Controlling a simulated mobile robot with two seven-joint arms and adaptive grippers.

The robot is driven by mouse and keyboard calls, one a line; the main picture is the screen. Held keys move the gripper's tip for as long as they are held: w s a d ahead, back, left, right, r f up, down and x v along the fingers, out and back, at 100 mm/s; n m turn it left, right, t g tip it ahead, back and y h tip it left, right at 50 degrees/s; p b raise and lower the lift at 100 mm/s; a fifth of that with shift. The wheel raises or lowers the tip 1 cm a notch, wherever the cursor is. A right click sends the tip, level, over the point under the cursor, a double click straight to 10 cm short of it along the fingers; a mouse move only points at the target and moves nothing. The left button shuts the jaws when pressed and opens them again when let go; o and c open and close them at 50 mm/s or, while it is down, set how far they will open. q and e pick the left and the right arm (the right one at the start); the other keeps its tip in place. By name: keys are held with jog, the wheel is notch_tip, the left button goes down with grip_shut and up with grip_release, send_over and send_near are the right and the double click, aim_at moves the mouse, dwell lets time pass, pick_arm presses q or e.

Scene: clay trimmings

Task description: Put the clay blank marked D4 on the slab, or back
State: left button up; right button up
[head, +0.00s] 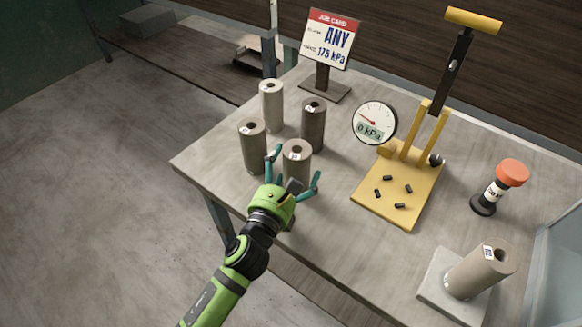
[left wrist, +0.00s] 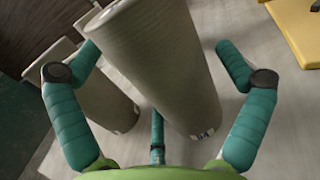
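Several grey-brown clay cylinders with centre holes and small white labels stand upright on the table's left part: a pale one (head: 271,104) at the back, a dark one (head: 313,126), one at left (head: 252,150) and one at front (head: 297,161). Their labels are too small to read surely. My left gripper (head: 293,180) is open, its teal fingers spread on either side of the front cylinder, which also fills the left wrist view (left wrist: 155,60). Another cylinder (head: 481,270) stands on the pale slab (head: 436,298) at front right. My right gripper is not in view.
A yellow press (head: 384,202) with small black pieces on its base stands mid-table, beside a dial (head: 374,123) reading 0 kPa. A job card (head: 330,40) reads ANY, 175 kPa. An orange-topped stamp (head: 511,174) stands at right. The table between cylinders and press is clear.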

pick_arm(q)
jog(key=shift+r, duration=0.2)
jog(key=v, duration=0.5)
jog(key=b+v, duration=0.1)
jog(key=v, duration=0.4)
jog(key=shift+s+a+f+b, duration=0.1)
jog(key=shift+s+f+b, duration=0.1)
jog(key=shift+s+b, duration=0.15)
jog(key=shift+s+a+r, duration=0.15)
jog(key=shift+s+a, duration=0.1)
jog(key=shift+s, duration=0.4)
